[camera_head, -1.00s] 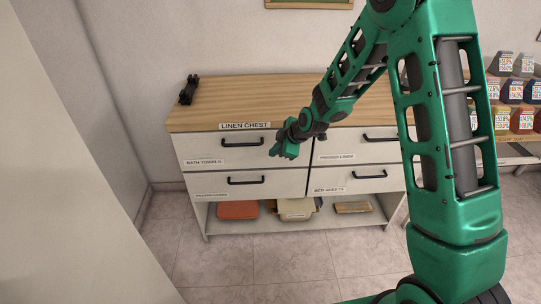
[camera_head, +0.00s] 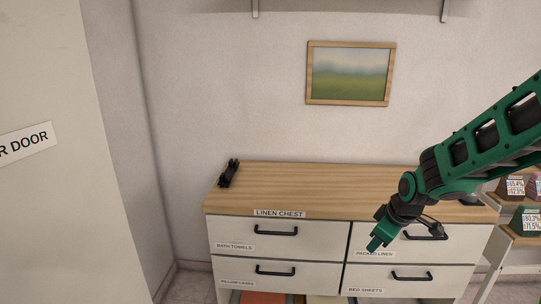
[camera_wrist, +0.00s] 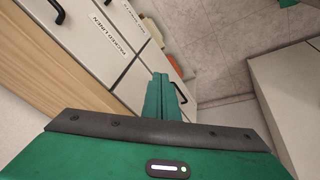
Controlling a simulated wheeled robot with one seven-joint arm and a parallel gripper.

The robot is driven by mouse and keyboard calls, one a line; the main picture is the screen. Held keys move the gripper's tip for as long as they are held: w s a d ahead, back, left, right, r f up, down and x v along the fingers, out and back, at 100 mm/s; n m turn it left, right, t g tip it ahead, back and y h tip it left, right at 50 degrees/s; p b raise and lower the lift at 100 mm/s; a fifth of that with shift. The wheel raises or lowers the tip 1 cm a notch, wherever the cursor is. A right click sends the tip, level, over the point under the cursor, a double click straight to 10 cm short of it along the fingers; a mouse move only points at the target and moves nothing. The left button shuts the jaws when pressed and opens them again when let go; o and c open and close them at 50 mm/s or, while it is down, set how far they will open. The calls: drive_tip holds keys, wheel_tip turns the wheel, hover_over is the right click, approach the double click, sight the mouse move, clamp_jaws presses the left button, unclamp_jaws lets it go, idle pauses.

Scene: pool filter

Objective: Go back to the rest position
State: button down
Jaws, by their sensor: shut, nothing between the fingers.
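My gripper (camera_head: 378,243) is green and hangs in front of the linen chest (camera_head: 310,177), before the upper right drawer marked "Packed Linen". Its fingers are together and hold nothing. In the wrist view my gripper (camera_wrist: 165,85) also shows its fingers closed side by side, with the drawer fronts (camera_wrist: 95,38) to the left. All the drawers that I see look closed. My arm comes in from the right in the head view.
A small black object (camera_head: 229,173) stands on the chest's left end. A framed picture (camera_head: 350,73) hangs above. A pale door (camera_head: 60,150) is at the left. A shelf with labelled blocks (camera_head: 525,219) stands at the right. Tiled floor (camera_wrist: 215,60) is open before the chest.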

drive_tip(key=s+d+r+m+g, duration=0.1)
drive_tip(key=s+m, duration=0.4)
drive_tip(key=s, duration=0.5)
drive_tip(key=s+d+r+m+g, duration=0.2)
drive_tip(key=s+d+r+m, duration=0.2)
drive_tip(key=s, duration=0.7)
drive_tip(key=s+d+r+m+g, duration=0.1)
drive_tip(key=s+d+r+m, duration=0.1)
drive_tip(key=s+d+m, duration=0.4)
drive_tip(key=s, duration=0.5)
drive_tip(key=shift+r+h, duration=0.15)
drive_tip(key=shift+h, duration=0.25)
